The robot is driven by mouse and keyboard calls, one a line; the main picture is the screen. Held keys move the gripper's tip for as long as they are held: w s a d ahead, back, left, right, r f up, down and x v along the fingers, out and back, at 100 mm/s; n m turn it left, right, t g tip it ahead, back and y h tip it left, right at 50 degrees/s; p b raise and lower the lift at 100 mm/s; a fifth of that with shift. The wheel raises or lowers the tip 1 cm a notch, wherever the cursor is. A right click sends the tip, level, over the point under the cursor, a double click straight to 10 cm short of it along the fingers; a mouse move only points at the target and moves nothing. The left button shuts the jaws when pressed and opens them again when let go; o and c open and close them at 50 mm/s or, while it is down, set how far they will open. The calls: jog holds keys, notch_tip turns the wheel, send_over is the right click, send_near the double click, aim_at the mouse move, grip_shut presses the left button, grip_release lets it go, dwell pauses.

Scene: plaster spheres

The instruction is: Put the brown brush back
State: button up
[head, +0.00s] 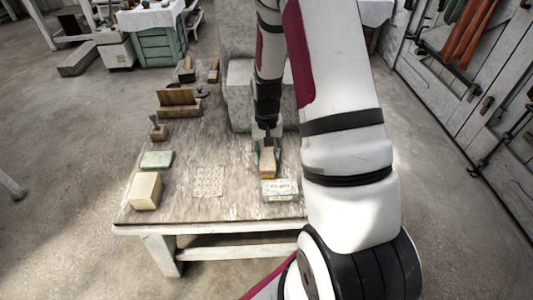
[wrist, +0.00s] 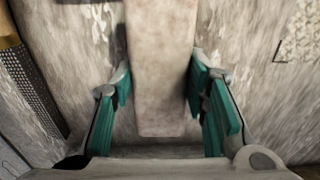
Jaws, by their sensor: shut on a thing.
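The brown brush (head: 267,164) is a tan-brown block in my gripper (head: 267,148), at the right part of the table. In the wrist view the brush (wrist: 161,70) runs lengthwise between the green-padded fingers of my gripper (wrist: 163,98). My gripper is shut on it. I cannot tell whether its underside touches the tabletop. Its bristles do not show clearly.
On the worn table (head: 225,215), a white-and-green box (head: 279,191) lies just in front of the brush. A cream block (head: 146,190), a green box (head: 157,160) and a wooden holder (head: 178,103) stand left. Pale blocks (head: 240,85) stand behind.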

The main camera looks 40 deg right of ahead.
aim_at(267, 153)
jog(key=shift+f, duration=0.1)
jog(key=o, duration=1)
jog(key=s+a+r+n+p, duration=0.1)
jog(key=a+r, duration=0.1)
jog(key=r, duration=0.8)
jog(key=s+a+r+p, duration=0.1)
jog(key=a+r+p, duration=0.15)
jog(key=r, duration=0.75)
jog(key=s+a+r+n, duration=0.4)
jog(key=s+a+r, duration=0.75)
jog(key=s, duration=0.35)
jog(key=s+a+n+t, duration=0.1)
jog(key=s+a+n, duration=0.1)
jog(key=s, duration=0.8)
jog(key=shift+s+a+r+b, duration=0.15)
jog(key=shift+s+r+b, duration=0.05)
jog(key=shift+r+b, duration=0.2)
